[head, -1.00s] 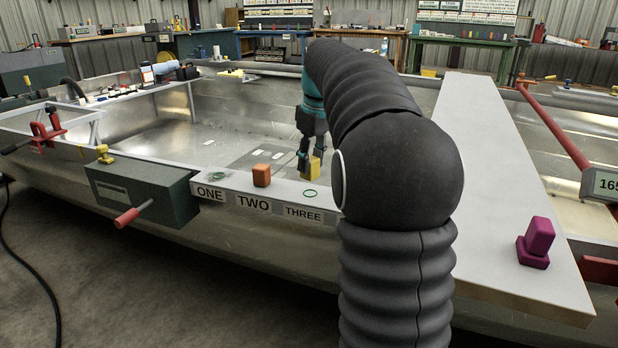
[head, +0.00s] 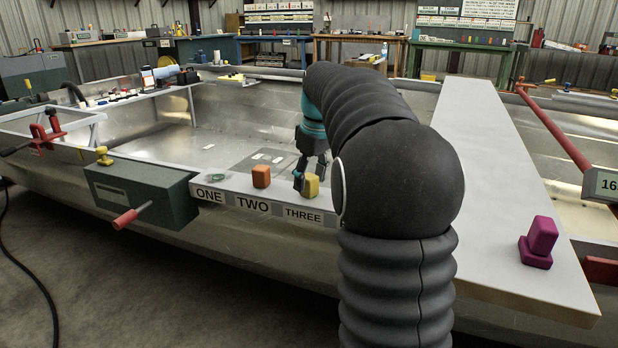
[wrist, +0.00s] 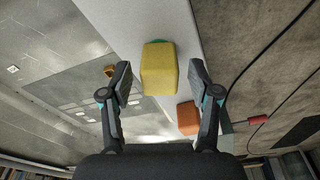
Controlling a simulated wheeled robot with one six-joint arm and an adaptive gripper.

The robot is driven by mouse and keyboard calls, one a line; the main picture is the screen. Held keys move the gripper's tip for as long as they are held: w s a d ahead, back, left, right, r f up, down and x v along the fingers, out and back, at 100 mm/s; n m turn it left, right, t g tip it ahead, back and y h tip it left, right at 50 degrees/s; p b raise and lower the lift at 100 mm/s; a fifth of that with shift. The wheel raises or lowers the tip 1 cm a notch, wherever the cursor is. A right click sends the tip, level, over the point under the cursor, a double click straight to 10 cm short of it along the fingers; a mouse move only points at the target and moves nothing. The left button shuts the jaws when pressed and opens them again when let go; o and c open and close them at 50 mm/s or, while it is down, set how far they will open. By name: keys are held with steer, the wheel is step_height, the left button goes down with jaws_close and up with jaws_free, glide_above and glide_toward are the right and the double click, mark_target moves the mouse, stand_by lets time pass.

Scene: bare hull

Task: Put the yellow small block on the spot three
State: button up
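The yellow small block (head: 311,187) stands upright on the light ledge above the label THREE (head: 303,215). In the wrist view the yellow block (wrist: 158,70) sits between my two fingers with a gap on each side. A bit of the green ring of spot three (wrist: 165,42) shows at the block's far edge; the rest is hidden under or behind the block. My gripper (wrist: 160,78) is open. In the head view my gripper (head: 306,178) is right at the block, partly behind it.
An orange block (head: 261,176) stands above label TWO. A purple two-part object (head: 538,242) stands on the wide board (head: 490,170) at right. A grey box with a red handle (head: 140,190) hangs left of the labels.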

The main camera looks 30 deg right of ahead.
step_height(320, 180, up, 12)
steer(key=s+p, duration=0.1)
steer(key=p, duration=0.2)
steer(key=shift+s+d, duration=0.3)
steer(key=shift+s, duration=0.05)
steer(key=s+a+f+m+t, duration=0.1)
steer(key=s+a+f, duration=0.1)
steer(key=s+a, duration=0.45)
steer(key=s+a+f+m+t, duration=0.1)
steer(key=s+a+f, duration=0.2)
steer(key=s+a, duration=0.3)
steer(key=s+a+f+m+t, duration=0.1)
steer(key=s+a+f, duration=0.1)
steer(key=s+f, duration=0.4)
steer(key=s+a+f+m+t, duration=0.1)
steer(key=s+a+f, duration=0.2)
steer(key=s+f, duration=0.3)
steer(key=shift+s+f+h, duration=0.15)
steer(key=shift+s+h, duration=0.15)
steer(key=shift+s, duration=0.65)
step_height(320, 180, up, 3)
steer(key=p, duration=0.3)
steer(key=shift+f, duration=0.1)
